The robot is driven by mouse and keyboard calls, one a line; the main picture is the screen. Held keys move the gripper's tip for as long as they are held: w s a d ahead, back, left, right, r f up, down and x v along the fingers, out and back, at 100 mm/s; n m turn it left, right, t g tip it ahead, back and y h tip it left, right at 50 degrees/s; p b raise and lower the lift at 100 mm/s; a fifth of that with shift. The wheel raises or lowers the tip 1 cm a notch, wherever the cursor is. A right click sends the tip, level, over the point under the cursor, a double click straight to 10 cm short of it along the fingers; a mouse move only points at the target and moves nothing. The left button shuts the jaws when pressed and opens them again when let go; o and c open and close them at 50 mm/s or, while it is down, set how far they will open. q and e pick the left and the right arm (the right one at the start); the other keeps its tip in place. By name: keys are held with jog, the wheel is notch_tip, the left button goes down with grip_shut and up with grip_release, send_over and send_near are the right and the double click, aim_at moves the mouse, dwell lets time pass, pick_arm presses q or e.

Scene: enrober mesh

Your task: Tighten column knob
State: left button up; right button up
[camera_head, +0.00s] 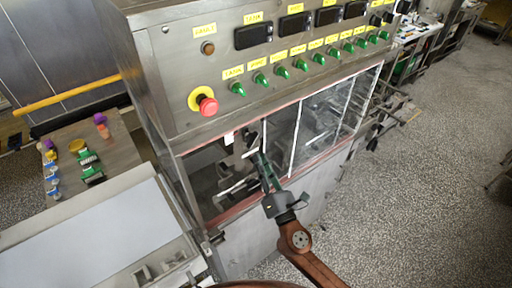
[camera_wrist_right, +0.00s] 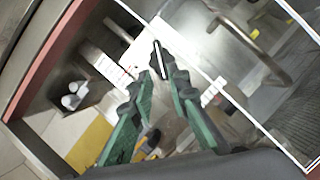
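My right gripper (camera_head: 257,156) reaches through the window opening in the front of the steel machine (camera_head: 225,120). Its green fingers with dark tips (camera_wrist_right: 162,76) show in the right wrist view, converging toward the tips with a narrow gap between them. A small dark piece with a pale edge (camera_wrist_right: 158,50) sits at the tips. I cannot tell whether it is the column knob or part of a finger, nor whether it is gripped. In the head view a dark fitting (camera_head: 249,137) is just above the fingertips. My left gripper is out of view.
A red emergency button (camera_head: 208,105) and several green switches (camera_head: 280,71) are on the panel above. Clear panes (camera_head: 318,122) stand right of the opening. Inside are a curved metal handle (camera_wrist_right: 258,48) and white cups (camera_wrist_right: 72,95). A bench (camera_head: 95,240) is at left.

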aim_at(254, 143)
jog(key=x, duration=0.5)
jog(key=shift+w+p, duration=0.1)
jog(key=shift+p, duration=0.2)
jog(key=shift+c, duration=0.5)
grip_shut()
